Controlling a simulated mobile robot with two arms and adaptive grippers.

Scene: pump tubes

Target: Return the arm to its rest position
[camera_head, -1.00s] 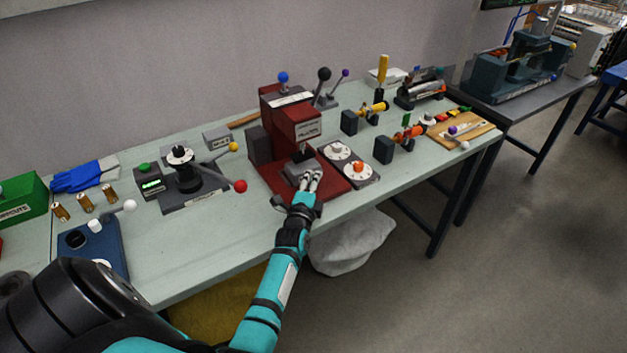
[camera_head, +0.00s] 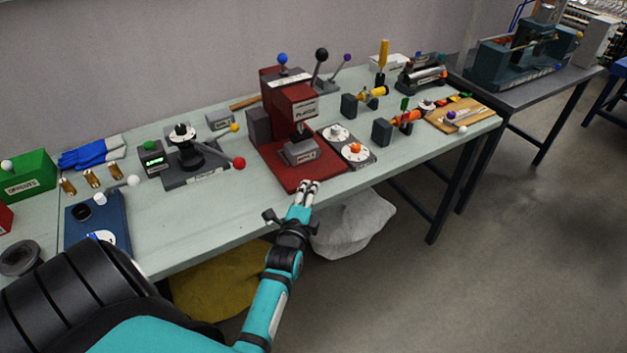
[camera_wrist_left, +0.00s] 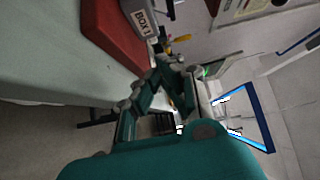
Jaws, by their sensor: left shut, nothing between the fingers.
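My left arm comes in from the lower left in the head view. Its gripper (camera_head: 307,188) is at the front edge of the bench, just in front of the red press (camera_head: 290,125). The gripper is shut and empty. In the left wrist view, the gripper's fingers (camera_wrist_left: 160,85) are close together with nothing held. The fingers appear apart from the press. My right gripper is not in view.
The pale green bench (camera_head: 225,215) carries a black device (camera_head: 190,165) with a red-knobbed lever, a dial plate (camera_head: 347,147) and a blue tray (camera_head: 95,222). A white bag (camera_head: 352,225) and a yellow one (camera_head: 225,285) lie below. Floor to the right is clear.

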